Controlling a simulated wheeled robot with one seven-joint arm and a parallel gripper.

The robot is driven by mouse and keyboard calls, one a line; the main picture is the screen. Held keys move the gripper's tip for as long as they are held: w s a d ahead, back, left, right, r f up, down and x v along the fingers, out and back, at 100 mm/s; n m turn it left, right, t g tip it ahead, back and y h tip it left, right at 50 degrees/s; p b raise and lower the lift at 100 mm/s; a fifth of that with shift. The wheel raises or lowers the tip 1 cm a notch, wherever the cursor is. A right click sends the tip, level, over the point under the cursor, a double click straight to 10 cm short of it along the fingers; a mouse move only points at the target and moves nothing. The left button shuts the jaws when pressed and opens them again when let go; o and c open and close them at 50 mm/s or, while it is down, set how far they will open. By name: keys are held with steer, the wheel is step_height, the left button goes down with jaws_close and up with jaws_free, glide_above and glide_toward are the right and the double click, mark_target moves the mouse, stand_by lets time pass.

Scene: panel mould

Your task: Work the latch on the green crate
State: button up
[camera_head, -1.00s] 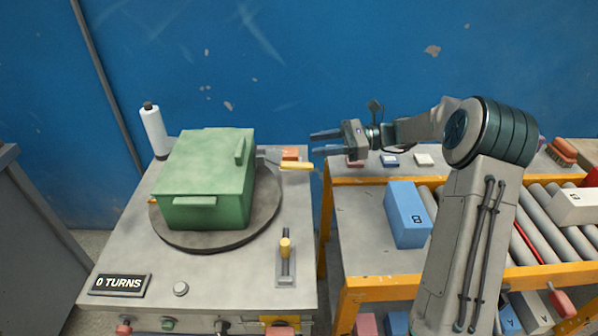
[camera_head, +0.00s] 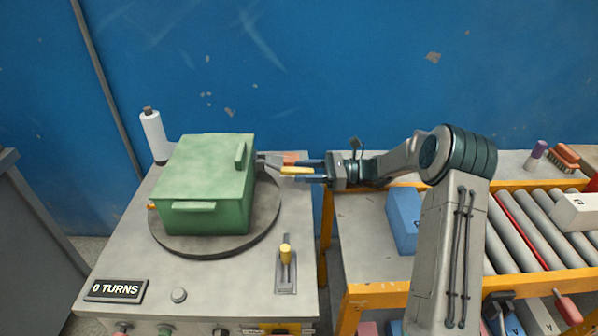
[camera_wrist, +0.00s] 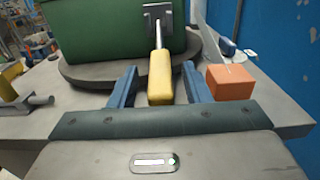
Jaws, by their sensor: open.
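The green crate (camera_head: 205,180) sits on a dark round turntable (camera_head: 262,222) on the grey bench. Its latch has a yellow handle (camera_head: 296,171) that sticks out from the crate's right side, on a grey plate (camera_wrist: 158,19) in the wrist view. My gripper (camera_head: 310,172) is open at the right of the crate. In the wrist view the yellow handle (camera_wrist: 160,78) lies between the two blue fingers (camera_wrist: 157,85), with a gap on either side. The crate's lid is down.
An orange block (camera_wrist: 231,82) lies close beside my right finger in the wrist view. A yellow-knobbed lever (camera_head: 286,265), a round button (camera_head: 179,295) and a "0 TURNS" sign (camera_head: 115,290) are on the bench. A white bottle (camera_head: 154,135) stands behind left. A roller rack (camera_head: 522,230) is at right.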

steer(key=shift+a, duration=0.85)
jaws_close()
steer(key=shift+d+r, duration=0.1)
steer(key=shift+r, duration=0.05)
